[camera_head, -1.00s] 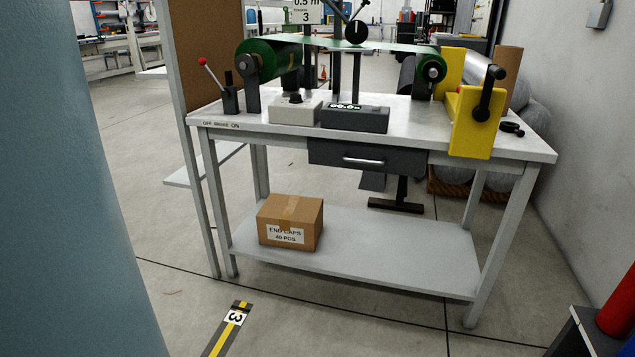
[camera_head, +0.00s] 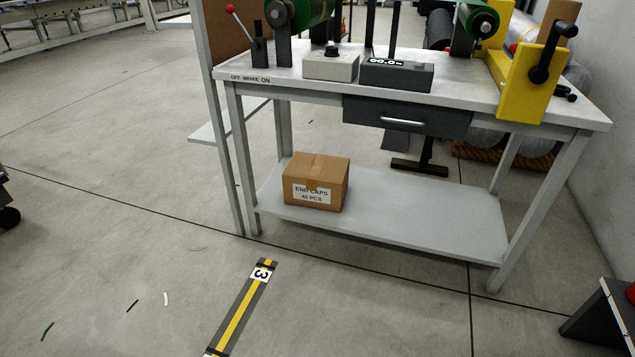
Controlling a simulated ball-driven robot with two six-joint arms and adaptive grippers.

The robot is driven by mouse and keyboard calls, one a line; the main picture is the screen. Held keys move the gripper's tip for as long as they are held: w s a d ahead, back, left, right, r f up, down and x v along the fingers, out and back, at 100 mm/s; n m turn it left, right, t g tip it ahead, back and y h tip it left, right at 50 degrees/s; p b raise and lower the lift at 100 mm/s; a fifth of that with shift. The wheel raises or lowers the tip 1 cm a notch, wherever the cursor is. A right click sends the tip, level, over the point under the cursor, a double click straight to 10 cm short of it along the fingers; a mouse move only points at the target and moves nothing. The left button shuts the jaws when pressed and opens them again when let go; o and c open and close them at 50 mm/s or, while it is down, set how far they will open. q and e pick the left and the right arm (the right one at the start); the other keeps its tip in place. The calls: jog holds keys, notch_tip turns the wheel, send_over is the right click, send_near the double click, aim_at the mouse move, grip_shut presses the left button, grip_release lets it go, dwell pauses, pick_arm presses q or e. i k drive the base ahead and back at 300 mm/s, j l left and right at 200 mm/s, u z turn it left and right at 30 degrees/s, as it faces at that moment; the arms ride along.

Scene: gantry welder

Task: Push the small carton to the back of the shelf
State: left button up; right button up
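The small carton (camera_head: 329,177) is brown cardboard with a white label reading "END CAPS 40 PCS". It sits upright on the left part of the lower shelf (camera_head: 420,220), a light grey board under the workbench. The carton stands close to the shelf's front edge, with shelf surface showing to its right. Neither of my grippers is in view, and nothing of mine touches the carton.
The bench top (camera_head: 300,82) and its dark drawer (camera_head: 405,114) overhang the shelf. Bench legs (camera_head: 243,165) stand at the corners. A dark-sided unit (camera_head: 605,320) is at the lower right.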

aim_at(312, 181)
jog(key=i+j+z, duration=0.1)
jog(key=i+j, duration=0.25)
jog(key=i, duration=0.25)
jog(key=i+j+z, duration=0.15)
jog(key=i+j, duration=0.3)
jog(key=i, duration=0.1)
